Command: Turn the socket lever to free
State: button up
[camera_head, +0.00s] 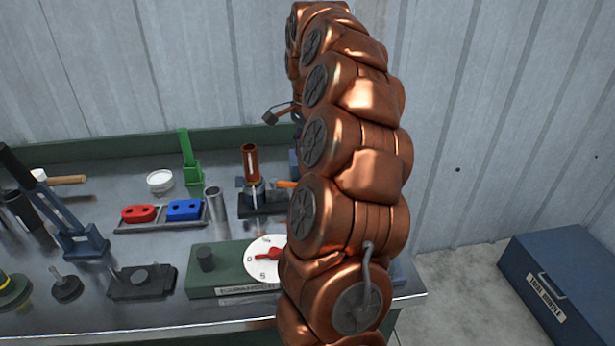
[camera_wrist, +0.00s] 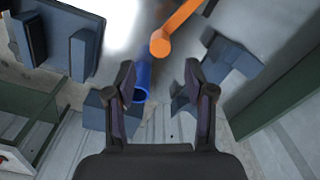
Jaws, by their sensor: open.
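An orange lever (camera_wrist: 178,27) shows at the top of the wrist view, its rounded end just beyond and between my fingertips. What looks like the same orange handle (camera_head: 286,184) shows in the head view, partly hidden by my arm, beside a stand that holds an upright copper tube (camera_head: 250,165). My gripper (camera_wrist: 161,78) is open and empty, with its two fingers apart on either side of a blue tube (camera_wrist: 142,78). I see no contact with the lever. I cannot read the lever's setting.
A green box with a white dial and red pointer (camera_head: 268,254) stands at the bench front. A tray holds red (camera_head: 138,213) and blue (camera_head: 184,210) blocks. A green upright clamp (camera_head: 190,160) stands behind. A blue tool chest (camera_head: 560,285) is on the floor at right.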

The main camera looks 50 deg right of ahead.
jog(key=shift+f+p, duration=0.6)
jog(key=shift+f, duration=3)
jog(key=shift+c, duration=0.2)
grip_shut()
